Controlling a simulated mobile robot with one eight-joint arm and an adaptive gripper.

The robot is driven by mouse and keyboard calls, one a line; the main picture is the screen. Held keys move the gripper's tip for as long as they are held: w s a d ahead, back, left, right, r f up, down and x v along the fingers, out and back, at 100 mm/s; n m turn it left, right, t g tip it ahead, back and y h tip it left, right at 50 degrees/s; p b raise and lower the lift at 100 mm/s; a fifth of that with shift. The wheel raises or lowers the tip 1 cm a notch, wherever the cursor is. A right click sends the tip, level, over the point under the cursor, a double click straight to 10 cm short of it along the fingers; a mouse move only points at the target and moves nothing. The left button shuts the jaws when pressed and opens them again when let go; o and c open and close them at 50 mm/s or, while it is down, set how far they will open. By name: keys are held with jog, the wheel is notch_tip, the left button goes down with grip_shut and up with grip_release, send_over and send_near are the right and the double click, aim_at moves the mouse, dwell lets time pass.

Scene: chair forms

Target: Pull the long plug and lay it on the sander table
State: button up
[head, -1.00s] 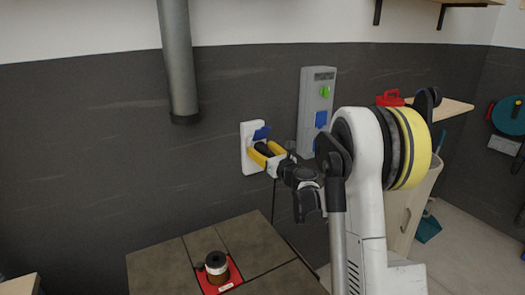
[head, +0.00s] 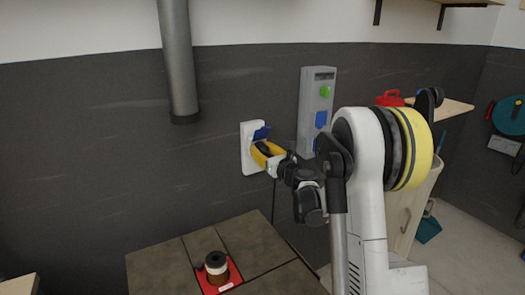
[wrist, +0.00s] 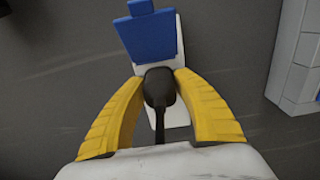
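The long plug (wrist: 158,88) is black and sits at the white wall socket (head: 248,160), below its raised blue flap (head: 262,133). The flap also shows in the wrist view (wrist: 149,38). My gripper (head: 261,152) is at the socket, its yellow fingers closed against both sides of the plug in the wrist view (wrist: 159,76). The plug's front end is hidden, so I cannot tell how deep it sits. The sander table (head: 247,239) is below, with a dark tiled top and a brown spindle (head: 217,268) on a red plate.
A grey box (head: 311,100) with green and blue parts is on the wall right of the socket. A grey pipe (head: 178,65) hangs to the upper left. The tabletop around the red plate is bare. A dark cord (head: 274,200) hangs below the socket.

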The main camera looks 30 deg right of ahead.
aim_at(268, 154)
grip_shut()
jog(key=shift+s, duration=0.1)
jog(key=shift+s+d+b, duration=0.1)
jog(key=shift+s+b, duration=0.25)
jog(key=shift+s, duration=2.5)
jog(key=shift+s, duration=0.15)
jog(key=s, duration=0.4)
jog(key=shift+s+d, duration=0.1)
jog(key=shift+s, duration=0.3)
